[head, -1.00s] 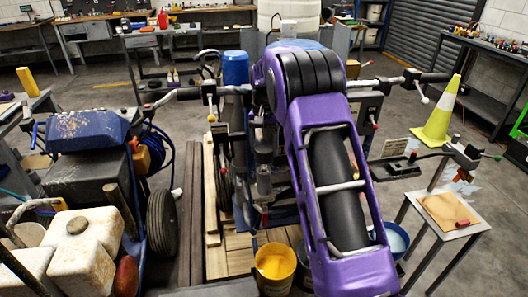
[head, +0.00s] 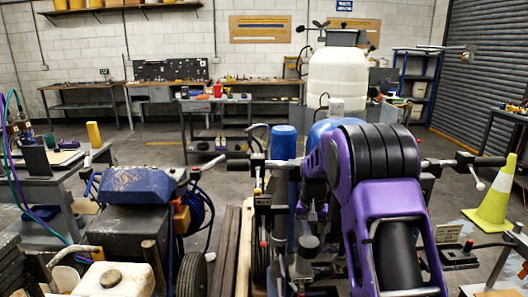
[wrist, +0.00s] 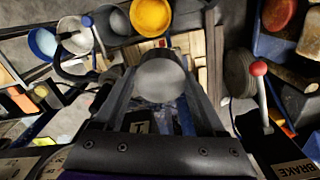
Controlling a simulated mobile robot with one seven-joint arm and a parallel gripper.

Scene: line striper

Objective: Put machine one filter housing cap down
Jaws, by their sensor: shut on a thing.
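In the wrist view my gripper (wrist: 160,66) is shut on a grey, round-ended piece (wrist: 163,82), which I take to be the filter housing cap. It sits between the two dark fingers, clear of the floor and boards below. Its far side is hidden. Another machine with a worn blue cover (head: 137,187) stands at the left.
A workbench (head: 62,184) with hoses is at the left. A cone (head: 492,205) stands at the right, near a small side table (head: 492,291). The wrist view shows a yellow bucket (wrist: 151,15) and a red-knobbed lever (wrist: 259,70) right of the fingers. Open floor lies behind the machines.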

